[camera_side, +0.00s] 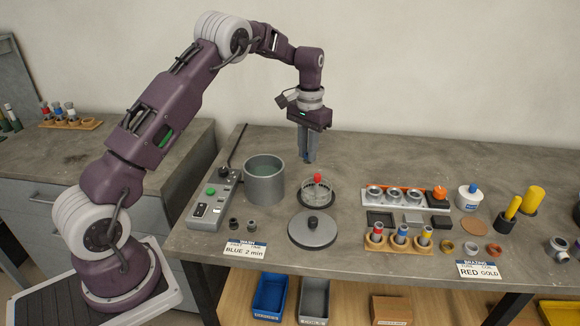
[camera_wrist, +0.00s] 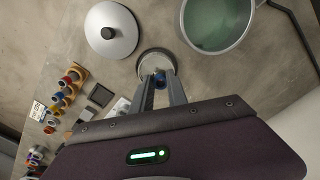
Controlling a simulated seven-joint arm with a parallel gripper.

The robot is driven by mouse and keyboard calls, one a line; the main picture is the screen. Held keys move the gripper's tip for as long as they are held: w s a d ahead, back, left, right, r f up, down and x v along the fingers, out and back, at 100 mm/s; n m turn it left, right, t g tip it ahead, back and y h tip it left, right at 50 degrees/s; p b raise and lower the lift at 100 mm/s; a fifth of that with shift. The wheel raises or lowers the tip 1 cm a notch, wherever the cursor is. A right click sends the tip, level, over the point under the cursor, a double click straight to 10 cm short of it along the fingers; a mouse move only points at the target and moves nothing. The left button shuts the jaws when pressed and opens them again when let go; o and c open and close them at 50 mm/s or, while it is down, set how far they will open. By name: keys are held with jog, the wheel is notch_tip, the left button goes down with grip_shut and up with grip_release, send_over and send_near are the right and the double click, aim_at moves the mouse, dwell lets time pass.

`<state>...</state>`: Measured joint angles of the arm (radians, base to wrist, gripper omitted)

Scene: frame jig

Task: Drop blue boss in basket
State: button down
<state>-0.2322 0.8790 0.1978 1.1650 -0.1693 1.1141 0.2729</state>
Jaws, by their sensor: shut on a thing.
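My gripper (camera_side: 308,156) points down in the side view, shut on the small blue boss (camera_wrist: 160,80). Only a little blue (camera_side: 309,161) shows between the fingertips in the side view. The round, see-through basket (camera_side: 318,194) with a red knob on top stands on a dark base on the bench. In the side view the fingertips are above it and slightly left, clearly apart from it. In the wrist view a round grey rim (camera_wrist: 143,62), which seems to be the basket's place, lies just beyond the fingertips. The fingers hide part of it.
A grey pot of greenish liquid (camera_side: 265,182) stands left of the basket. A round lid with a black knob (camera_side: 313,231) lies in front. A rack with coloured parts (camera_side: 400,238) and several small cups are to the right. A control box (camera_side: 214,202) is at left.

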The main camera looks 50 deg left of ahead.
jog(key=shift+w, duration=0.25)
jog(key=shift+f, duration=4.4)
jog(key=c, duration=1.1)
grip_release()
jog(key=shift+o, duration=0.2)
jog(key=shift+r, duration=0.15)
jog(key=shift+r, duration=3.9)
